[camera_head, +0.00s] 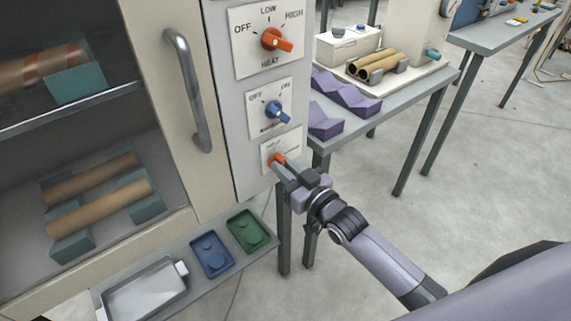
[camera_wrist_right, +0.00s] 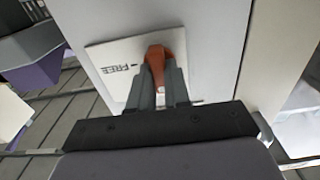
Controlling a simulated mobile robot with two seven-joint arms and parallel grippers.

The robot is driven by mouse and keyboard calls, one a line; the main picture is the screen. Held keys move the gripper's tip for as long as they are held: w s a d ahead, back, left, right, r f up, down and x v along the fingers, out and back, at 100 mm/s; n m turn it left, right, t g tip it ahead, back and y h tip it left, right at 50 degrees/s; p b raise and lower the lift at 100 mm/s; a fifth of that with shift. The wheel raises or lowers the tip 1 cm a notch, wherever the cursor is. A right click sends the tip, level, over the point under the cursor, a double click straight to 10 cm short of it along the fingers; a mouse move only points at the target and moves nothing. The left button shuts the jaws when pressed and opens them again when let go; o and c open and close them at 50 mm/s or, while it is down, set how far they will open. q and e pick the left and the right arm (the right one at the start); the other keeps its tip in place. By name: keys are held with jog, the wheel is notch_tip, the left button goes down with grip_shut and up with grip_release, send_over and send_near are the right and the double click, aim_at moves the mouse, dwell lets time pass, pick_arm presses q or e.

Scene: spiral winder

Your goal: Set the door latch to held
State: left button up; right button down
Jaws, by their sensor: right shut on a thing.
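The door latch (camera_head: 276,159) is a small orange-red lever on a white plate, low on the cabinet's control panel. In the right wrist view the latch (camera_wrist_right: 157,56) stands in front of its plate (camera_wrist_right: 112,62), where the word FREE shows beside an arrow mark. My right gripper (camera_head: 284,168) is shut on the latch, with its fingers (camera_wrist_right: 160,88) on both sides of it. The fingers and palm hide the lower part of the plate, so a second label cannot be read. My left gripper is not in view.
Above the latch are a blue OFF/ON knob (camera_head: 277,112) and an orange HEAT knob (camera_head: 276,40). The cabinet door handle (camera_head: 189,90) is to the left. A shelf below holds a blue tray (camera_head: 212,256) and a green tray (camera_head: 248,231). A grey table (camera_head: 405,95) stands behind right.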

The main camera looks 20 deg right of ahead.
jog(key=c, duration=1.1)
grip_release()
jog(key=v, duration=0.7)
jog(key=shift+s, duration=0.1)
